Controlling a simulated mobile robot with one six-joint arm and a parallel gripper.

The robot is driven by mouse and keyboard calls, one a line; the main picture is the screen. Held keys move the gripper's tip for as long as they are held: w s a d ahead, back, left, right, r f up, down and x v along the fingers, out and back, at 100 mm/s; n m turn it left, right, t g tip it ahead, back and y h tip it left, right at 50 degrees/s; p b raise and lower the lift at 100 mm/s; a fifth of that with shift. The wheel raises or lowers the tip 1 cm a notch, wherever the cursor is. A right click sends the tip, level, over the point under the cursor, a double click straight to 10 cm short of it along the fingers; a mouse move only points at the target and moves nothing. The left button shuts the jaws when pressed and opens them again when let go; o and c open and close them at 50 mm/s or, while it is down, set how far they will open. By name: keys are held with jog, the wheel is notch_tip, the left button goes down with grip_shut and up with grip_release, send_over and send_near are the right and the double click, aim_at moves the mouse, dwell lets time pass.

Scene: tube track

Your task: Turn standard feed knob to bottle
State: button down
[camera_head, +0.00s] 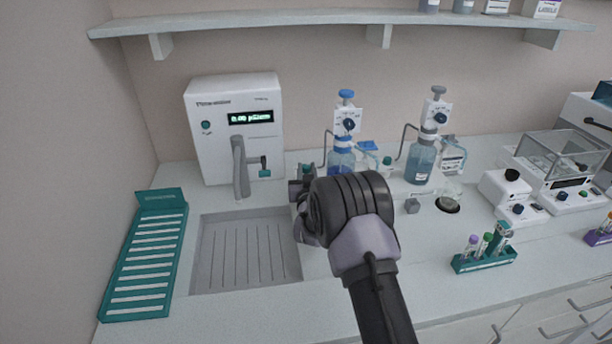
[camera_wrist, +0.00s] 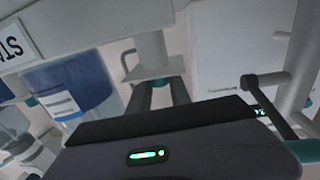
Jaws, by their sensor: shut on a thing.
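My gripper (camera_wrist: 160,96) is shut on a grey piece (camera_wrist: 154,52) with an upright post and a flat plate, which I take to be the standard feed knob. The head view shows only part of my gripper (camera_head: 303,195), left of the blue-capped bottle. My own wrist hides its fingertips and most of the held piece there. The knob's pointer and setting cannot be made out. The blue-capped bottle (camera_head: 341,160) has a white dispenser head (camera_head: 347,122) with a dark dial. A cut-off label (camera_wrist: 14,42) shows at the left of the wrist view.
A white water unit (camera_head: 212,140) with a spout (camera_head: 239,165) and teal lever stands left of my gripper, above a drain tray (camera_head: 205,272). A grey-capped bottle (camera_head: 420,163), a tube rack (camera_head: 485,262) and a balance (camera_head: 560,165) stand to the right. A shelf (camera_head: 280,18) runs overhead.

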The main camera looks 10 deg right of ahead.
jog(key=shift+d+f+n+y+b, duration=0.2)
jog(key=shift+n+y+b, duration=0.2)
jog(key=shift+y, duration=0.2)
jog(key=shift+a+r+n+y, duration=0.1)
jog(key=shift+r+n+y, duration=0.2)
jog(key=shift+y, duration=0.2)
jog(key=c, duration=1.2)
grip_release()
jog(key=shift+f, duration=0.1)
jog(key=s+p, duration=0.1)
jog(key=s, duration=1.6)
jog(key=shift+s, duration=0.25)
